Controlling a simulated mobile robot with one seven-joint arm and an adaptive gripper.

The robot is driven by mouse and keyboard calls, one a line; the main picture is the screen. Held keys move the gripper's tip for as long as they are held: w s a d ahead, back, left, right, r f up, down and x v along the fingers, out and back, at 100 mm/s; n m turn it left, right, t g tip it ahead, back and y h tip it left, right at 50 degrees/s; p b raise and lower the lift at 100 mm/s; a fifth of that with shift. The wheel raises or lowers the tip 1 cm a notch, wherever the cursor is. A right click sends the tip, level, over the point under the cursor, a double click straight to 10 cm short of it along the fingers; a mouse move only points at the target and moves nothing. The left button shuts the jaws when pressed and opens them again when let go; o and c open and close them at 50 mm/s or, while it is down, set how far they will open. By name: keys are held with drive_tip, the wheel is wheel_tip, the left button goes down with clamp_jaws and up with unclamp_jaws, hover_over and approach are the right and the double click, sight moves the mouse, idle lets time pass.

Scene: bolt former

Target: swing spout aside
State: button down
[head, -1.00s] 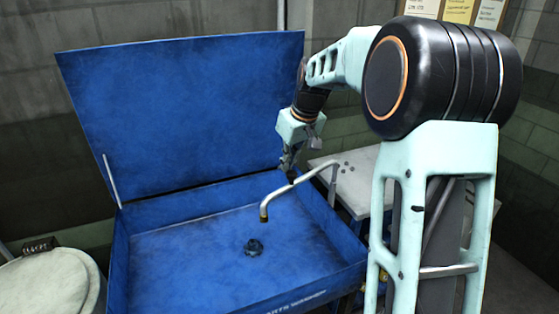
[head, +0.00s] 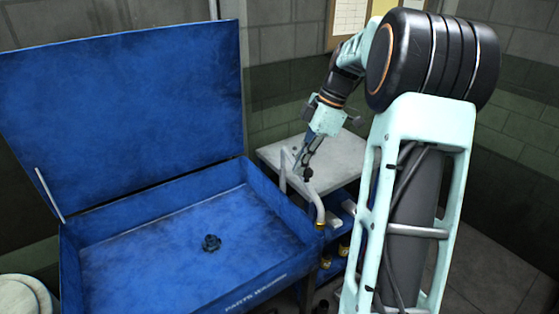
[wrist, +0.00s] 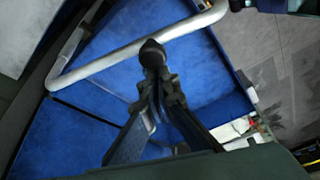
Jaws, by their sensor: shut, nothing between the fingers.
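The spout (head: 317,207) is a bent grey metal pipe with a brass-coloured tip. In the head view its tip hangs at the right rim of the blue parts washer basin (head: 180,228), off the basin floor. In the wrist view the spout (wrist: 120,55) crosses the upper picture as a long bar with a bend at each end. My gripper (head: 306,172) is shut and empty, with its fingertips at the pipe. In the wrist view the fingertips (wrist: 152,52) overlap the pipe's lower edge; whether they touch it I cannot tell.
The washer's blue lid (head: 120,110) stands open at the back. A grey-topped table (head: 340,155) with blue shelves stands to the right. A pale round drum (head: 22,298) is at the lower left.

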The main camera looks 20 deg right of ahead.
drive_tip(key=d+n+p, duration=0.2)
drive_tip(key=d, duration=0.4)
drive_tip(key=shift+d+g+p, duration=0.25)
drive_tip(key=shift+g+p, duration=0.05)
drive_tip(key=shift+g, duration=0.1)
